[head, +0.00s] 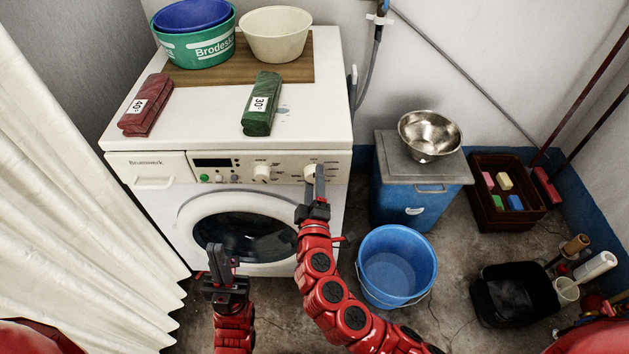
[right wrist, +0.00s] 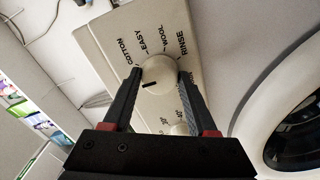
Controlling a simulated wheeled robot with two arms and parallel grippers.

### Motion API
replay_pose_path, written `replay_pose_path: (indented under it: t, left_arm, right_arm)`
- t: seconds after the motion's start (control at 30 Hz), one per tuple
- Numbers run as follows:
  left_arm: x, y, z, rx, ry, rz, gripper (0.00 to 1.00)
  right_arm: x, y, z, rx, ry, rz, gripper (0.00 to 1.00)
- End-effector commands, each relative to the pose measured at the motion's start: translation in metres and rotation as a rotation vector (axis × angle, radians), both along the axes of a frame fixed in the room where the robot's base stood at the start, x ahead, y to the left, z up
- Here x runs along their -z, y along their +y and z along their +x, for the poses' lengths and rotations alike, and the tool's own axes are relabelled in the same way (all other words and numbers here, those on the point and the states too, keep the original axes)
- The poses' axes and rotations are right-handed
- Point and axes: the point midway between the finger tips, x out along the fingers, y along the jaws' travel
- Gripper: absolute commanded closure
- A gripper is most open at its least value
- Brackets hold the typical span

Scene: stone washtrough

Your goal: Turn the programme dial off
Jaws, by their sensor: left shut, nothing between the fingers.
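The programme dial (right wrist: 158,75) is a round cream knob at the right end of the washing machine's panel, ringed by COTTON, EASY, WOOL and RINSE labels. Its black mark points toward the lower left in the right wrist view. In the head view the dial (head: 310,170) is partly covered by my right gripper (head: 319,182). The right wrist view shows the two fingers of this gripper (right wrist: 160,85) apart, one on each side of the dial and very close to it. Whether they press on it is unclear. My left gripper (head: 217,262) is shut and empty, low in front of the machine.
A second knob (head: 262,172) sits left of the dial, beside a dark display (head: 212,162). The round door (head: 245,232) is below. A blue bucket (head: 397,265) and a blue cabinet with a steel bowl (head: 430,135) stand right. A white curtain (head: 75,200) hangs left.

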Motion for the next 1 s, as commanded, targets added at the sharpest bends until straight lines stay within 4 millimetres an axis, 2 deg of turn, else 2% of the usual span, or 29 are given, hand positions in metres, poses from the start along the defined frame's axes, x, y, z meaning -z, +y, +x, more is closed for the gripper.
replay_pose_path:
  t: [0.03, 0.13, 0.43, 0.57, 0.67, 1.0]
  left_arm:
    - [0.000, 0.000, 0.000, 0.000, 0.000, 0.000, 1.00]
    - [0.000, 0.000, 0.000, 0.000, 0.000, 0.000, 1.00]
    - [0.000, 0.000, 0.000, 0.000, 0.000, 0.000, 1.00]
    - [0.002, 0.000, 0.000, 0.000, 0.000, 0.000, 1.00]
    - [0.005, 0.000, 0.000, 0.000, 0.000, 0.000, 1.00]
    - [0.022, 0.000, 0.000, 0.000, 0.000, 0.000, 1.00]
  right_arm:
    - [0.000, 0.000, 0.000, 0.000, 0.001, 0.000, 0.31]
    - [0.000, 0.000, 0.000, 0.000, 0.000, 0.001, 0.14]
    - [0.000, 0.000, -0.001, 0.000, 0.000, 0.001, 0.14]
    - [0.001, 0.001, -0.012, -0.004, -0.001, 0.001, 0.14]
    - [0.003, 0.001, -0.031, -0.005, 0.002, 0.000, 0.14]
    - [0.003, 0.003, -0.123, -0.014, 0.000, 0.001, 0.14]
